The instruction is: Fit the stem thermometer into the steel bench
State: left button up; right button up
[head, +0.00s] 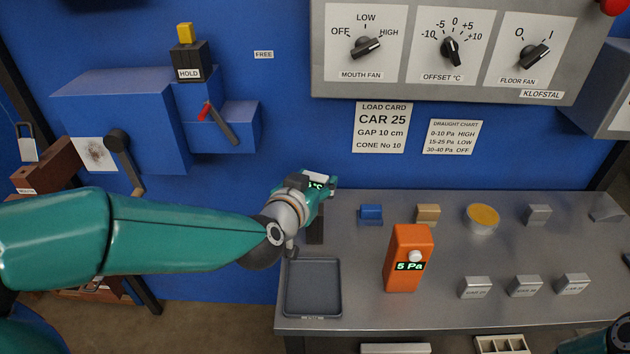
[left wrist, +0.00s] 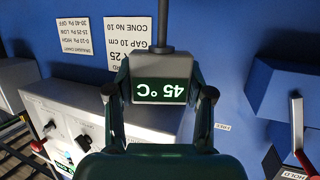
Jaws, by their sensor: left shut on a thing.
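The stem thermometer (left wrist: 160,90) has a grey box head with a lit display reading 45 °C, upside down in the left wrist view. A thin grey stem runs from the head to the top edge of that view. My left gripper (head: 320,187) is shut on the head, one finger on each side. In the head view it is at the back left of the steel bench (head: 365,300), and it largely hides the thermometer. The stem cannot be made out there. A dark narrow piece (head: 315,228) shows just below the gripper. My right gripper is not in view.
An orange meter (head: 408,250) reading 5 Pa stands mid-bench, right of a grey tray (head: 313,287). A control panel (head: 460,75) hangs above.

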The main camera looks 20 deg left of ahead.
pick_arm(q)
jog(key=shift+f+b, duration=1.55)
jog(key=shift+f, duration=0.3)
jog(key=o, duration=1.3)
jog(key=shift+c, duration=0.2)
jog(key=v, duration=1.2)
